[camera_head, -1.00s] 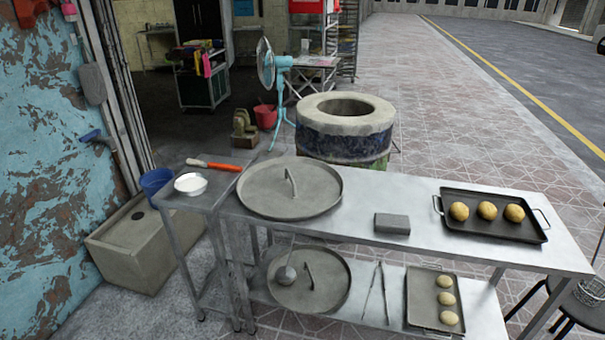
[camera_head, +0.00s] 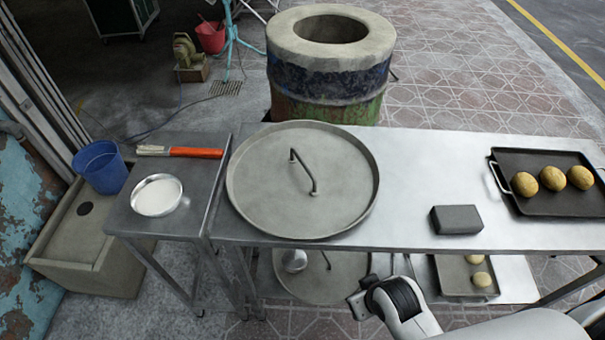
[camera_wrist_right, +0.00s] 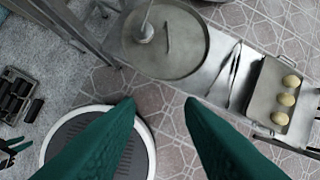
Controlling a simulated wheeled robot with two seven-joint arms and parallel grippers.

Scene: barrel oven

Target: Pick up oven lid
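A round grey metal oven lid (camera_head: 265,185) with an arched handle (camera_head: 303,172) lies flat on the left part of the steel table. A similar round lid (camera_head: 335,268) lies on the lower shelf, partly hidden by the table top; it also shows in the right wrist view (camera_wrist_right: 188,55). My right gripper (camera_head: 362,299) is at the front of the table, below and right of the upper lid, touching neither lid. In the right wrist view its green fingers (camera_wrist_right: 160,104) are spread with nothing between them. My left gripper is not in view.
The barrel oven (camera_head: 328,75) stands open behind the table (camera_head: 420,170). A grey block (camera_head: 456,219) and a bun tray (camera_head: 525,198) sit right of the lid. A side table holds a white bowl (camera_head: 158,196) and an orange-handled tool (camera_head: 195,152). Tongs (camera_wrist_right: 230,75) lie on the lower shelf.

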